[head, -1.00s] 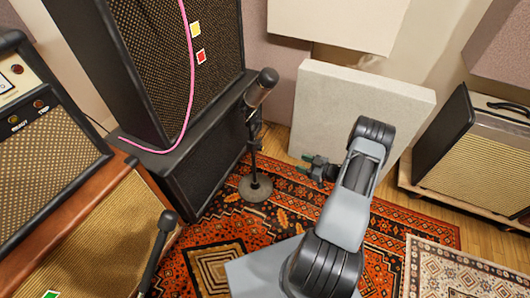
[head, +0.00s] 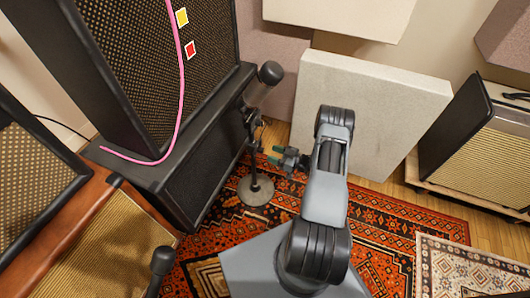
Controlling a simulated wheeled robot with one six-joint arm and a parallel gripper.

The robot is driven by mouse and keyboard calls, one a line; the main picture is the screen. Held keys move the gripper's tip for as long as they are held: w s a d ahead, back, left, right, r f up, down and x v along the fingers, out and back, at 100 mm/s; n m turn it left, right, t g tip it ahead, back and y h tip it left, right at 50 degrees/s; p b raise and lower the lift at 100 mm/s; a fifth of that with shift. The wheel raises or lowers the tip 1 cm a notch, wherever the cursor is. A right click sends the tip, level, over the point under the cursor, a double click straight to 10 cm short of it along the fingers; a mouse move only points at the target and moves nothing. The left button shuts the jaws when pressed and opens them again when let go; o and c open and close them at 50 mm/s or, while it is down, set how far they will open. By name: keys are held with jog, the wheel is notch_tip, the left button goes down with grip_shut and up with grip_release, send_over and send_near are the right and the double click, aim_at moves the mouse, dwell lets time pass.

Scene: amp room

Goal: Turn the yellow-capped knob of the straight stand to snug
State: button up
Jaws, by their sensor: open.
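A mic stand (head: 254,167) with a round grey base (head: 256,190) stands upright on the patterned rug, in front of the dark cabinets. A black microphone (head: 268,76) tops it. A small clamp or knob area (head: 254,119) shows partway up the stand; a yellow cap cannot be made out on it.
A tall speaker cabinet (head: 125,60) with a pink cable (head: 181,95) stands on a lower dark cabinet (head: 205,165) behind the stand. A pale panel (head: 375,100) leans on the wall behind my arm. A tan amp (head: 490,150) is at right. Open rug (head: 370,230) lies at right.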

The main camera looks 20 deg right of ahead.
aim_at(261, 150)
jog(key=shift+b+x, duration=0.3)
jog(key=shift+x, duration=1.8)
jog(key=c, duration=0.9)
